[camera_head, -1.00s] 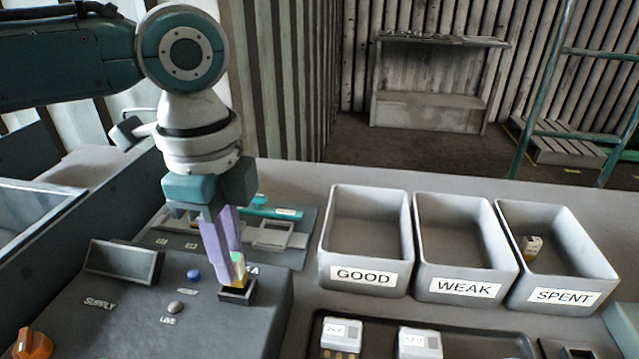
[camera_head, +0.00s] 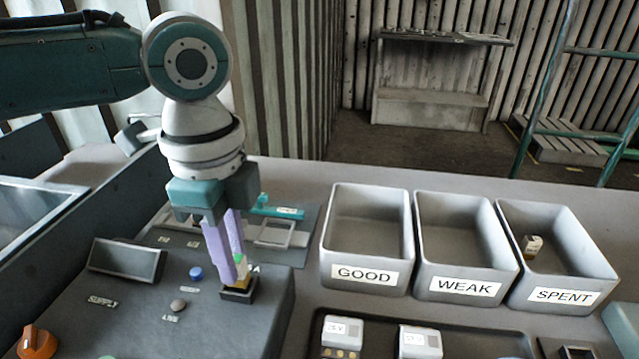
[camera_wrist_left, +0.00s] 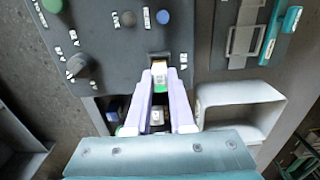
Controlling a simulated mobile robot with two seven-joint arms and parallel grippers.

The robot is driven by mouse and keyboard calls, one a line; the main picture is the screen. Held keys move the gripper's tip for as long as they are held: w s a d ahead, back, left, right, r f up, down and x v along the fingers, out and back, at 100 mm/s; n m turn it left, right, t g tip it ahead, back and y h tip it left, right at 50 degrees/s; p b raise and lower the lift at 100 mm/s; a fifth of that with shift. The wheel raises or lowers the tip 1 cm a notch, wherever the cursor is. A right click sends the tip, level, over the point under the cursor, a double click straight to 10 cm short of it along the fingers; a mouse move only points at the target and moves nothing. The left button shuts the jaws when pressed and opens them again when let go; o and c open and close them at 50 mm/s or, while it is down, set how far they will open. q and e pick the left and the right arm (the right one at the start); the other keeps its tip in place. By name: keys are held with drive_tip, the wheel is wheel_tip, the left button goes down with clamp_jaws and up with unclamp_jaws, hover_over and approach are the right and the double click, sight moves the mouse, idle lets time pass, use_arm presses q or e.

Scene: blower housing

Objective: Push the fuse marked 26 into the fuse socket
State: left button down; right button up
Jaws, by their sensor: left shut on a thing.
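My left gripper (camera_head: 240,274) points down over the control panel and is shut on a small fuse (camera_head: 243,267) with white, yellow and green on it. The fuse stands roughly upright at the dark square fuse socket (camera_head: 239,294), its lower end at or in the opening; I cannot tell how deep it sits. In the left wrist view the fingers (camera_wrist_left: 160,88) close around the fuse (camera_wrist_left: 159,72) just at the socket. The number on the fuse is not readable. My right gripper is not in view.
Bins marked GOOD (camera_head: 364,275), WEAK (camera_head: 466,288) and SPENT (camera_head: 563,296) stand to the right; SPENT holds one small fuse (camera_head: 533,246). A dark tray (camera_head: 470,345) with labelled blocks lies in front. A blue button (camera_head: 196,273) and orange knob (camera_head: 36,342) are on the panel.

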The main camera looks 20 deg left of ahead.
use_arm(q)
drive_tip(key=shift+f+b, duration=0.55)
drive_tip(key=shift+f, duration=0.45)
drive_tip(key=c, duration=0.7)
unclamp_jaws()
drive_tip(key=shift+r, duration=0.15)
wheel_tip(320, 180, up, 10)
drive_tip(key=shift+f+p, duration=0.1)
drive_tip(key=shift+p, duration=0.25)
drive_tip(key=shift+d, duration=0.1)
